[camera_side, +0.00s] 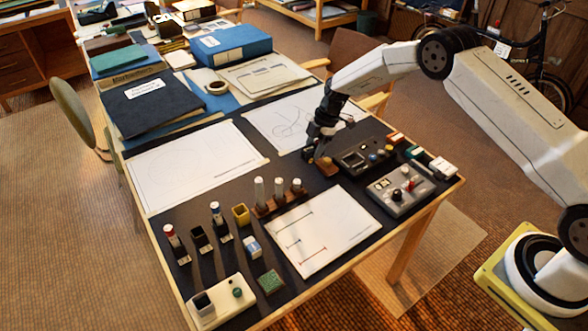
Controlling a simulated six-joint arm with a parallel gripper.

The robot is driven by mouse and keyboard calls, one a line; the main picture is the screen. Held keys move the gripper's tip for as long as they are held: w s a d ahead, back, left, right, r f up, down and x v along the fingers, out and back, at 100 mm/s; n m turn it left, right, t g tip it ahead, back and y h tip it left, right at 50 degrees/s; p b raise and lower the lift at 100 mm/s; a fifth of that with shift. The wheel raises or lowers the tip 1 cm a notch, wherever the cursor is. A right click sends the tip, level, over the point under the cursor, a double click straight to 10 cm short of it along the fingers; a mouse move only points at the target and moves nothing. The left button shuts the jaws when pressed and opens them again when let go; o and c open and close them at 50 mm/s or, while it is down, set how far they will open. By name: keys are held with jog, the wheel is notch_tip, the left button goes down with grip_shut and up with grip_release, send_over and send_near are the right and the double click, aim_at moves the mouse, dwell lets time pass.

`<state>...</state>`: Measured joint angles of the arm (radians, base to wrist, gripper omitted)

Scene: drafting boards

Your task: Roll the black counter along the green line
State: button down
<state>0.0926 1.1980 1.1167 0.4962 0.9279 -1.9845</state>
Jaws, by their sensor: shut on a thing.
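My gripper (318,155) points down over the dark mat, between the curve-drawn sheet and the black box with knobs. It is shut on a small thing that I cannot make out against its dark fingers. A small brown block (327,169) is right below or beside the fingertips; I cannot tell whether they touch. I cannot pick out the black counter for certain. A white sheet (345,218) at the front right of the mat bears short red and blue lines. I cannot make out a green line on it.
A black box with knobs (352,161) and a grey control box (396,199) stand right of the gripper. A wooden rack with white-topped tubes (278,205) stands left of the lined sheet. Markers, small blocks and a cream tray (226,311) fill the front left.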

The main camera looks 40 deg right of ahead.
aim_at(309, 148)
jog(key=shift+r, duration=0.15)
jog(key=shift+r, duration=0.65)
notch_tip(309, 148, up, 3)
jog(key=shift+r, duration=0.15)
jog(key=s+a, duration=0.5)
jog(key=a, duration=0.4)
jog(key=s+a, duration=0.5)
jog(key=a, duration=0.4)
jog(key=shift+h, duration=0.4)
jog(key=shift+d+f, duration=0.15)
jog(key=shift+f, duration=1.95)
jog(key=shift+d+f, duration=0.1)
jog(key=shift+f, duration=2)
jog(key=shift+f, duration=0.15)
jog(key=shift+f, duration=2.4)
